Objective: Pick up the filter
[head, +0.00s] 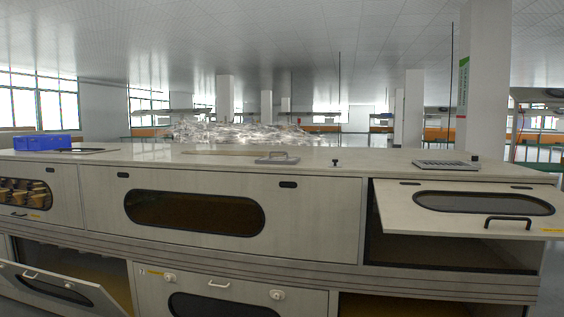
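I cannot tell for sure which thing is the filter. A flat grey slotted panel (446,165) lies on the right part of the long bench top and may be the filter. A flat pale piece with a raised edge or handle (277,158) lies near the middle of the bench top. My gripper is not in this view, so its state and place do not show.
The bench (330,210) has oval-windowed doors. The upper right door (480,206) stands open and sticks out; the lower left door (62,288) is tilted open. A blue crate (42,142) stands at the left, a small black knob (335,163) mid-top.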

